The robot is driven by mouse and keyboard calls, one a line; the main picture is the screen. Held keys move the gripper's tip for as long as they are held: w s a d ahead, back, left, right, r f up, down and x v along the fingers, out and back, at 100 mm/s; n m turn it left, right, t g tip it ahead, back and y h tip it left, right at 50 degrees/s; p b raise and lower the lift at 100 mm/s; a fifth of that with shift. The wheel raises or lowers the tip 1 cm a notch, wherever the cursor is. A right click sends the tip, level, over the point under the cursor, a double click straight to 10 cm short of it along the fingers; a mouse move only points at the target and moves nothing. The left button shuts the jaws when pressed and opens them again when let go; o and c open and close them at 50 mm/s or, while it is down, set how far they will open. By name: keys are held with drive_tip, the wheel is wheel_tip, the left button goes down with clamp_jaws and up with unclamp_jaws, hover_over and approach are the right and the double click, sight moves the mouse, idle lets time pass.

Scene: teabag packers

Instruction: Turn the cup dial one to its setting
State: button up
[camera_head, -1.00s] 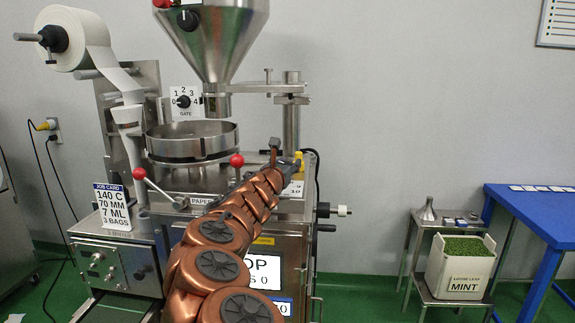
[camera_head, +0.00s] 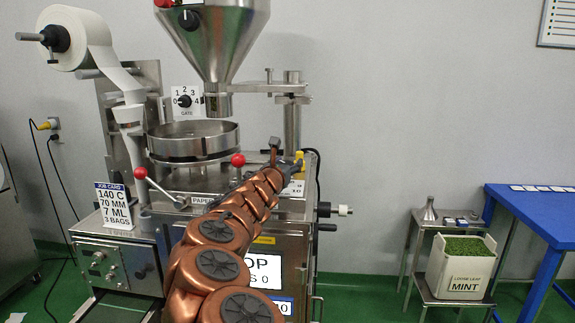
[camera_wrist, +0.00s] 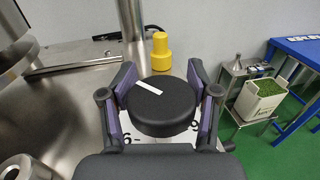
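The cup dial (camera_wrist: 162,108) is a round black knob with a white pointer line, seen from above in the wrist view. Its line slants from upper left to lower right. My gripper (camera_wrist: 161,80) has one finger on each side of the knob, and the purple pads appear to press on its sides. A white number plate (camera_wrist: 130,128) lies under the knob; a "6" and a "9" show and the rest is hidden. In the head view, my gripper (camera_head: 284,162) is at the right end of the packing machine's top (camera_head: 262,210), where the dial is hidden behind my arm.
A yellow knob (camera_wrist: 161,52) stands just beyond the dial. A round metal pan (camera_head: 192,138) and a red-tipped lever (camera_head: 238,160) are left of my gripper. A post (camera_head: 292,120) rises behind. A mint bin (camera_head: 460,268) and blue table (camera_head: 530,210) stand right.

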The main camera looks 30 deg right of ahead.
drive_tip(key=v, duration=1.2)
idle(0.5)
drive_tip(key=shift+o, duration=0.3)
